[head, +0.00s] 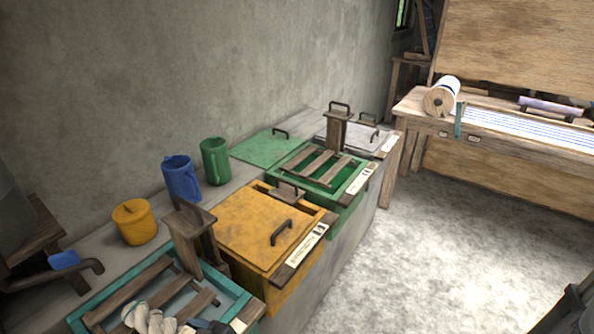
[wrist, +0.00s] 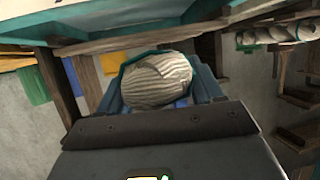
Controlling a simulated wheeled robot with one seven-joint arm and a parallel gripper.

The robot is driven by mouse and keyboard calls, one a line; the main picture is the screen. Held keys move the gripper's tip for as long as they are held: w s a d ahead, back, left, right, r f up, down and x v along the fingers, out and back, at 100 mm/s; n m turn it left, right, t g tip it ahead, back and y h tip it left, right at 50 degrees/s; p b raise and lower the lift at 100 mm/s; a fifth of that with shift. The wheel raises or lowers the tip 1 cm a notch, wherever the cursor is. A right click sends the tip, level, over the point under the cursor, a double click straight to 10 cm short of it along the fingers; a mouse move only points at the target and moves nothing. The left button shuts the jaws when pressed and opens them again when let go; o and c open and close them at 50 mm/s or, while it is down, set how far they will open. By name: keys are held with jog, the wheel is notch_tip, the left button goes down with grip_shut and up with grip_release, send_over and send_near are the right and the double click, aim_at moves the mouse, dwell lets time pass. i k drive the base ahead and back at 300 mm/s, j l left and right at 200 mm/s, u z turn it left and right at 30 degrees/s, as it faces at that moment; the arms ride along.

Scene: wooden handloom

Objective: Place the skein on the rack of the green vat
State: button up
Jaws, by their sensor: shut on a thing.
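In the wrist view, my gripper (wrist: 158,92) is shut on a cream, ribbed skein (wrist: 158,76) with a teal band along its edge. The green vat (head: 349,198) stands beyond the yellow one in the head view. It is open, and the wooden slatted rack (head: 316,166) across its top looks bare. A twisted cream skein (head: 148,319) shows at the bottom edge of the head view, over the near teal vat (head: 92,318). I cannot tell whether it is the held one. A dark and blue part beside it is cut off by the frame.
The yellow vat (head: 262,233) is lidded, with a raised handle, between the teal and green vats. Wooden posts (head: 198,238) rise beside the vats. A green lid (head: 268,147), a green jug (head: 215,160), a blue jug (head: 181,178) and a yellow pot (head: 134,221) line the wall ledge.

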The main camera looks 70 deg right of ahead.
aim_at(311, 168)
jog(key=k+l+u, duration=0.1)
jog(key=l, duration=0.3)
jog(key=k+l, duration=0.2)
jog(key=l, duration=0.15)
jog(key=k+l+u, duration=0.15)
jog(key=l, duration=0.25)
jog(key=k+l+u, duration=0.1)
jog(key=l, duration=0.25)
jog(key=k+l+u, duration=0.1)
jog(key=l, duration=0.25)
jog(key=k+l+z, duration=0.15)
jog(key=l, duration=0.3)
jog(key=l+z, duration=0.15)
jog(key=l, duration=0.35)
jog(key=i+l, duration=0.1)
jog(key=i, duration=0.15)
